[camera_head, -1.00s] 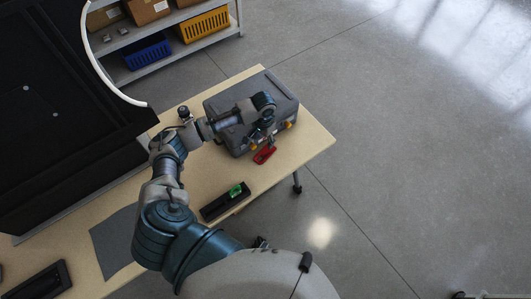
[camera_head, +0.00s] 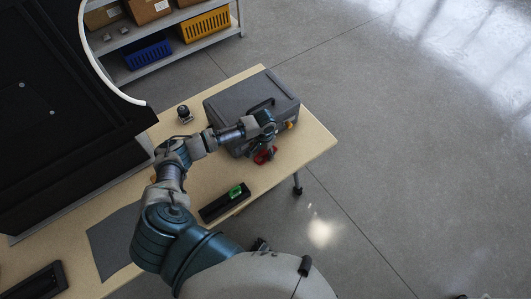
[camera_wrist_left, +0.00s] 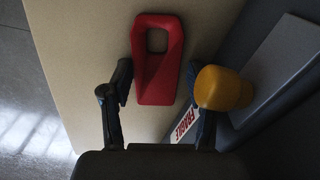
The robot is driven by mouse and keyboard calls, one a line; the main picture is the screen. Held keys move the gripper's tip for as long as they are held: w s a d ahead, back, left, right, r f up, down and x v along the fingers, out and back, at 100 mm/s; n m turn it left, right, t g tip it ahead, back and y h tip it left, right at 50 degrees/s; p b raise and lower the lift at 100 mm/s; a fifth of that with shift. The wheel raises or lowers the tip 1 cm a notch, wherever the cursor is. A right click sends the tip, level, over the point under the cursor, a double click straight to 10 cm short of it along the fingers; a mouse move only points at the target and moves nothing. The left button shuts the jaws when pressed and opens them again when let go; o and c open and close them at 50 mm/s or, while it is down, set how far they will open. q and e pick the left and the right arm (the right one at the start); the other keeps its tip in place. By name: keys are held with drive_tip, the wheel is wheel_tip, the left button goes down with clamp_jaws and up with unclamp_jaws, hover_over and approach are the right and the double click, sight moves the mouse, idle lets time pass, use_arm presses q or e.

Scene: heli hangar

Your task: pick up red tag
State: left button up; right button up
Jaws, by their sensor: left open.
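The red tag (camera_head: 262,156) lies on the wooden table (camera_head: 222,170) in front of the grey case (camera_head: 225,105). In the left wrist view the red tag (camera_wrist_left: 157,60) shows whole, with a squarish hole near one end. My left gripper (camera_head: 265,151) is above the tag in the head view and partly covers it. In the left wrist view my left gripper (camera_wrist_left: 160,95) is open, its two fingers on either side of the tag's near end. The right finger is close to the case's yellow latch (camera_wrist_left: 222,88). I cannot tell whether either finger touches the tag. My right gripper is not in view.
The case stands right beside the tag, with a "FRAGILE" label (camera_wrist_left: 185,124). A black tray with a green item (camera_head: 225,203) lies near the table's front edge. A small dark object (camera_head: 184,113) stands left of the case. Shelves with bins (camera_head: 205,25) are behind.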

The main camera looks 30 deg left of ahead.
sight(266, 153)
use_arm(q)
drive_tip(key=shift+d, duration=0.2)
use_arm(e)
drive_tip(key=shift+d+r, duration=0.1)
drive_tip(key=shift+d, duration=0.1)
use_arm(q)
drive_tip(key=shift+f+p, duration=0.1)
drive_tip(key=shift+p, duration=0.25)
use_arm(e)
drive_tip(key=shift+w+a+r, duration=0.1)
drive_tip(key=shift+r, duration=0.15)
use_arm(q)
drive_tip(key=shift+a, duration=0.15)
drive_tip(key=c, duration=0.7)
drive_tip(key=shift+f, duration=0.1)
drive_tip(key=shift+c, duration=0.5)
drive_tip(key=shift+s, duration=0.1)
use_arm(e)
drive_tip(key=shift+f, duration=0.1)
